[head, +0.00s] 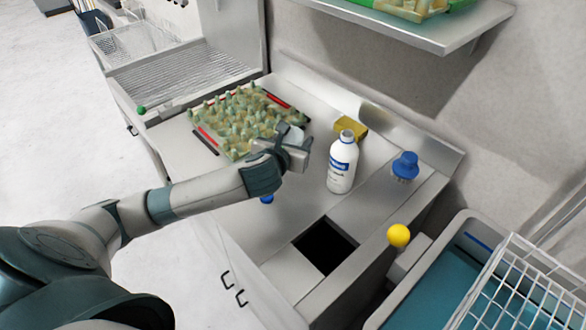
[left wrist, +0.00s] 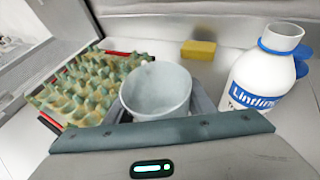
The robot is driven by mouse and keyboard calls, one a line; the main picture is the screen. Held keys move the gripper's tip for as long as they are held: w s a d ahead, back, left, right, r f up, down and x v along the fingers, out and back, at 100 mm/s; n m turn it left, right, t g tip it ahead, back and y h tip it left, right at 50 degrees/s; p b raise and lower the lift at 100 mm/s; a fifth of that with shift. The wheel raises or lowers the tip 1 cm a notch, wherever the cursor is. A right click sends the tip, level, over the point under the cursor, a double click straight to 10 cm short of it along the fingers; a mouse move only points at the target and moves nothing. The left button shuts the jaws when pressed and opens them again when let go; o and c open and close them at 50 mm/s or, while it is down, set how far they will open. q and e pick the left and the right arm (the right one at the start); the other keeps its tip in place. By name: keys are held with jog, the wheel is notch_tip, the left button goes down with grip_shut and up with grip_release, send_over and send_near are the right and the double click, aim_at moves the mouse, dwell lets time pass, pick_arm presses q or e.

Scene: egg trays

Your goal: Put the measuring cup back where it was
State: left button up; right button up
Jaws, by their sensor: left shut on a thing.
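The measuring cup (left wrist: 158,90) is pale and translucent, with its open mouth showing in the left wrist view. My left gripper (left wrist: 155,110) is shut on it, with a finger showing at the cup's side. In the head view my left gripper (head: 291,148) is over the steel counter, between the egg tray and the white bottle, and partly hides the cup (head: 291,133). I cannot tell whether the cup touches the counter. My right gripper is not in view.
A green egg tray (head: 232,122) lies behind and left of the cup. A white bottle (head: 343,165), a yellow sponge (head: 351,127) and a blue-handled brush (head: 405,165) stand to the right. A square opening (head: 326,246) is in the counter's front. A blue basin (head: 440,285) is at lower right.

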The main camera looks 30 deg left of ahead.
pick_arm(q)
notch_tip(320, 180, down, 4)
jog(key=shift+f+p, duration=0.2)
jog(key=shift+p, duration=0.1)
jog(key=shift+f, duration=0.1)
jog(key=shift+f, duration=1.85)
jog(key=shift+f, duration=0.2)
jog(key=o, duration=1.1)
